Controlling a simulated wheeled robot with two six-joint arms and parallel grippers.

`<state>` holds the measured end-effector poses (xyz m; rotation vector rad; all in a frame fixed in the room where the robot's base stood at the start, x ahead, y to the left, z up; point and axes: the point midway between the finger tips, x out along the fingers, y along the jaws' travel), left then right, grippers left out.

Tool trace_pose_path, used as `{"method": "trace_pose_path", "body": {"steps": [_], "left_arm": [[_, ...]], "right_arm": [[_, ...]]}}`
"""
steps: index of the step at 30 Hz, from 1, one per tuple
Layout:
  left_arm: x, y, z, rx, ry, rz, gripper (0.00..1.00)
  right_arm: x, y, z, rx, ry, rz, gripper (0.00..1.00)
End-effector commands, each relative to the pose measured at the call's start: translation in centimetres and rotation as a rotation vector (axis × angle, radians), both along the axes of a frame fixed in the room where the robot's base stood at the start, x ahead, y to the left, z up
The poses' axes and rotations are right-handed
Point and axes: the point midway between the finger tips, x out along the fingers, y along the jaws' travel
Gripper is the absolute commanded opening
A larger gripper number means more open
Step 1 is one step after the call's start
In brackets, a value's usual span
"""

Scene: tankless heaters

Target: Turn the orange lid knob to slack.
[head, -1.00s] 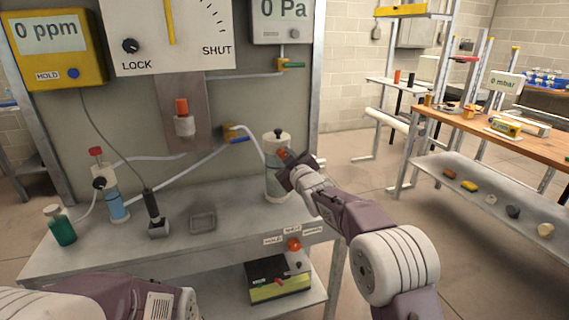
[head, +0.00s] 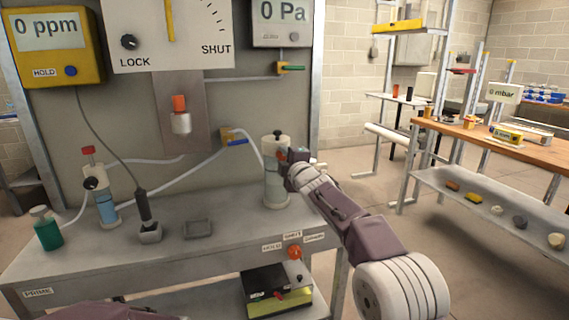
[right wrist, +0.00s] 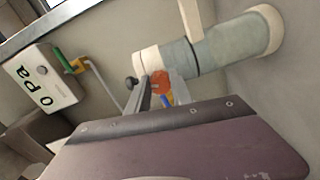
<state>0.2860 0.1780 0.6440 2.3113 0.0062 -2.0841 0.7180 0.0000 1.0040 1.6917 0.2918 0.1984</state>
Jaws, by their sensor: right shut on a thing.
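The grey canister (head: 277,186) with a cream lid and black top stands on the bench's right end. The orange lid knob (head: 281,157) is on its side, near the top, partly hidden by my right gripper (head: 287,160). In the right wrist view the canister (right wrist: 215,50) appears lying sideways. There the orange knob (right wrist: 160,83) sits between the fingertips of my right gripper (right wrist: 154,88), which is shut on it. Any pointer or marking on the knob is too small to read. My left gripper is out of view.
The bench (head: 215,255) also holds a green bottle (head: 47,229), a blue-filled cylinder (head: 107,208), a probe in a holder (head: 148,222) and a small grey tray (head: 198,229). A hose runs to the canister. A wall panel stands behind; open floor lies to the right.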

Motion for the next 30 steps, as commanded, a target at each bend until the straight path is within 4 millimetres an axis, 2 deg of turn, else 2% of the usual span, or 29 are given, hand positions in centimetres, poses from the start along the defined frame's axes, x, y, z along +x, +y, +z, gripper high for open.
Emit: {"method": "trace_pose_path", "body": {"steps": [10, 26, 27, 29, 30], "left_arm": [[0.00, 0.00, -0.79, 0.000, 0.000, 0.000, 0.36], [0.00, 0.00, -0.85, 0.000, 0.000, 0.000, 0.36], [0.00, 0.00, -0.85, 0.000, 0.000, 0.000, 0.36], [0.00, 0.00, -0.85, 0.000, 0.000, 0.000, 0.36], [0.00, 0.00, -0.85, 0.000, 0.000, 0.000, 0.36]], "right_arm": [[0.00, 0.05, -0.10, -0.118, -0.037, 0.001, 0.00], [0.00, 0.05, -0.04, -0.136, -0.043, 0.000, 0.00], [0.00, 0.05, -0.04, -0.136, -0.043, 0.000, 0.35], [0.00, 0.05, -0.04, -0.136, -0.043, 0.000, 0.48], [0.00, 0.04, -0.04, -0.136, -0.043, 0.000, 0.48]]}}
